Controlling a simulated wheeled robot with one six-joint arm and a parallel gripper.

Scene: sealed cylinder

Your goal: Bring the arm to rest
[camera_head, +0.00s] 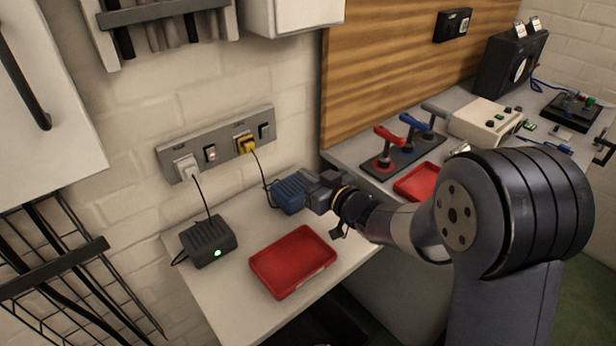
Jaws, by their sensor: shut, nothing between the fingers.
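My arm reaches in from the right, and my gripper (317,188) is over the right part of the light counter, close to a blue ribbed box (289,195). The gripper is shut and empty. Its fingertips are small and dark here, and I cannot tell whether they touch the blue box or are apart from it. The arm is stretched out, with the wrist roughly level.
A red tray (293,262) and a black box with a green light (209,242) are on the counter (234,289). A wall strip (217,143) holds a white plug (187,167) and a yellow plug (245,146), both with cables. Red, blue and grey levers (408,133) stand at the right.

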